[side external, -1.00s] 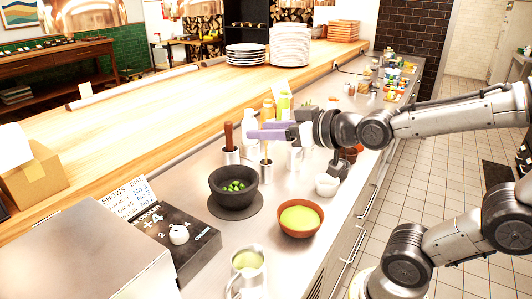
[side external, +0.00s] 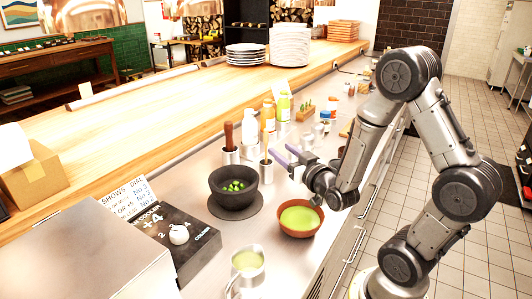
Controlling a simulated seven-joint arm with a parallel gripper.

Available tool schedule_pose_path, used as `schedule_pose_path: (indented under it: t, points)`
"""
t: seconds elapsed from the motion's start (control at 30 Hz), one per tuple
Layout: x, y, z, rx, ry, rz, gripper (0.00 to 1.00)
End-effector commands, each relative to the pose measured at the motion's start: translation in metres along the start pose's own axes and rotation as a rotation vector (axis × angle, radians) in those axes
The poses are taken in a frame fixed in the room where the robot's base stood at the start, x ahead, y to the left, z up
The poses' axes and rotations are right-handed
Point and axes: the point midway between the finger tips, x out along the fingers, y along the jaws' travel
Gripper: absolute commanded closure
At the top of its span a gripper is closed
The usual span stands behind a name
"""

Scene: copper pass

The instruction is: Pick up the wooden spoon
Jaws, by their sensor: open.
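A thin wooden handle (side external: 266,146), likely the wooden spoon's, stands upright in a metal cup (side external: 265,172) on the steel counter. The lower part is hidden inside the cup. A thicker red-brown handle (side external: 229,136) stands in another metal cup (side external: 230,156) to its left.
A dark mortar (side external: 232,200) with green contents stands in front of the cups. An orange bowl of green liquid (side external: 300,219) is below my gripper. Bottles (side external: 283,106) stand behind. A metal mug (side external: 247,270) and a box with a white knob (side external: 172,240) are nearer the camera.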

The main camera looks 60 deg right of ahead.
Motion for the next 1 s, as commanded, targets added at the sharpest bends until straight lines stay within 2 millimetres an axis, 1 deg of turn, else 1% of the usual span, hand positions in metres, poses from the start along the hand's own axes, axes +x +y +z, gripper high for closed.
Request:
schedule_pose_path:
  t: [0.1, 0.3, 0.4, 0.57, 0.67, 0.8, 0.9, 1.0]
  points:
    - [0.023, 0.0, 0.0, 0.0, 0.0, 0.0, 0.47]
    - [0.059, 0.0, 0.0, 0.0, 0.0, -0.001, 0.47]
    - [0.069, 0.0, 0.0, 0.0, 0.0, -0.001, 0.47]
    - [0.078, 0.0, 0.0, 0.0, 0.0, -0.002, 0.47]
    - [0.089, 0.0, 0.0, 0.0, 0.0, -0.002, 0.47]
    - [0.11, 0.002, 0.0, 0.0, 0.001, -0.002, 0.47]
    - [0.121, 0.001, 0.0, 0.0, 0.001, -0.002, 0.47]
    - [0.126, 0.001, 0.0, 0.0, 0.001, -0.002, 0.47]
